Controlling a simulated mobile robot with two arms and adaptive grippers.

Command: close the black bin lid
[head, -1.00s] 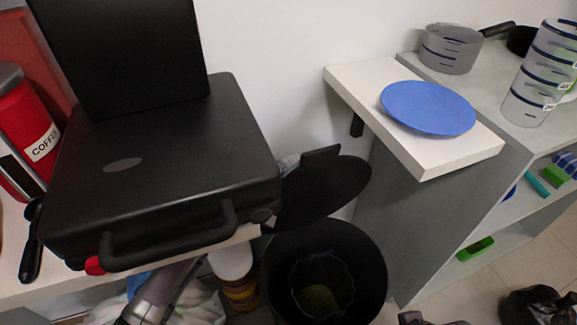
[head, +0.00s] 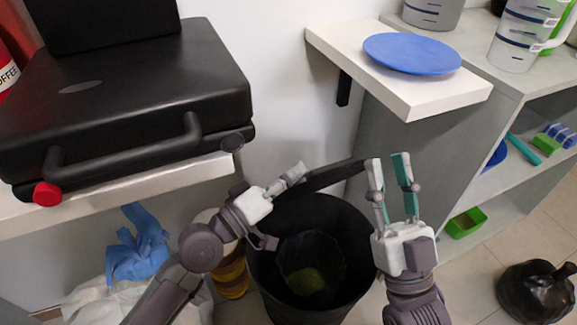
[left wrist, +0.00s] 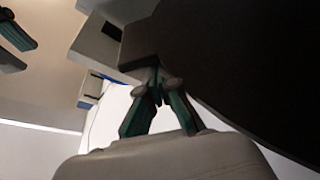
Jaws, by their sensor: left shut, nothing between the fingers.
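The black bin (head: 268,285) stands on the floor below the counter, its mouth open with something green inside. Its black lid (head: 335,173) shows as a thin, nearly edge-on dark strip above the bin's back rim. My left gripper (head: 298,172) is shut and empty, with its fingertips at the lid's left part. In the left wrist view the shut fingertips (left wrist: 157,82) are close to the edge of the large dark lid (left wrist: 245,60); contact is hard to tell. My right gripper (head: 389,165) is open and empty, upright at the lid's right end.
A black grill (head: 130,90) with a handle sits on the counter to the left. A blue plate (head: 411,53) lies on the white shelf above right. A blue glove (head: 138,245) lies on a white bag beside the bin. A dark round object (head: 535,290) sits on the floor at right.

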